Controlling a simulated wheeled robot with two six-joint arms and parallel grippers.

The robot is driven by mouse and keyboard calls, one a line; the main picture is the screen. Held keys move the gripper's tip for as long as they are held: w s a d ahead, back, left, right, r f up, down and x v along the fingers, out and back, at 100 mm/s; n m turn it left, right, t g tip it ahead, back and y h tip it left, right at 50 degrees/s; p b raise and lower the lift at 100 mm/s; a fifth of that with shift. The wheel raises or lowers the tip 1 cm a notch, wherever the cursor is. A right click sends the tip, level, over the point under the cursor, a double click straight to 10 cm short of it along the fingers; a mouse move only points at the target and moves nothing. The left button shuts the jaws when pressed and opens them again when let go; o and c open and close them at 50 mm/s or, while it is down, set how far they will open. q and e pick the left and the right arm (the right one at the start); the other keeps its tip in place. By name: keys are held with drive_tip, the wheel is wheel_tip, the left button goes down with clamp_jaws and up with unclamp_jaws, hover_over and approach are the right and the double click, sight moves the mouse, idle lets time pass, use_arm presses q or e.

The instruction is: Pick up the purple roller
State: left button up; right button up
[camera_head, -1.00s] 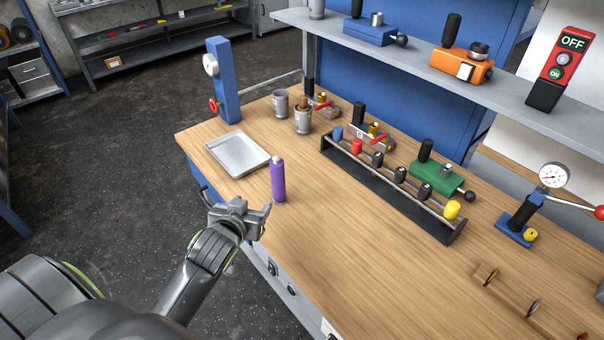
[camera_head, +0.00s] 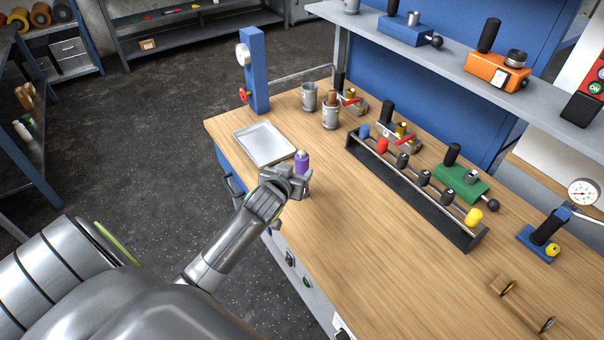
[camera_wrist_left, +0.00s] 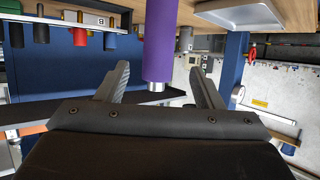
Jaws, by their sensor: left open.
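The purple roller (camera_head: 302,161) stands upright on the wooden workbench near its left edge, just in front of the metal tray. My left gripper (camera_head: 297,184) is at the roller and hides its lower part in the head view. In the left wrist view the roller (camera_wrist_left: 160,42) lies between the two open fingers of the left gripper (camera_wrist_left: 160,85), with a gap on each side. The fingers do not touch it there. My right gripper is not in view.
The empty metal tray (camera_head: 265,144) lies just behind the roller. A blue post (camera_head: 255,70) and grey cups (camera_head: 330,112) stand farther back. A black rack (camera_head: 420,194) of coloured rollers stands to the right. The bench front right of the gripper is clear.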

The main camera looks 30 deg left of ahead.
sight(300, 164)
use_arm(q)
drive_tip(key=shift+w+a+f, duration=0.1)
drive_tip(key=shift+w+f, duration=0.05)
drive_tip(key=shift+w, duration=0.25)
drive_tip(key=shift+w+a+p, duration=0.1)
drive_tip(key=shift+w+p, duration=0.2)
drive_tip(key=shift+w, duration=0.2)
drive_tip(key=x, duration=0.3)
drive_tip(key=shift+w+p, duration=0.1)
drive_tip(key=shift+p, duration=0.3)
drive_tip(key=shift+w, duration=0.5)
drive_tip(key=c, duration=1.3)
clamp_jaws()
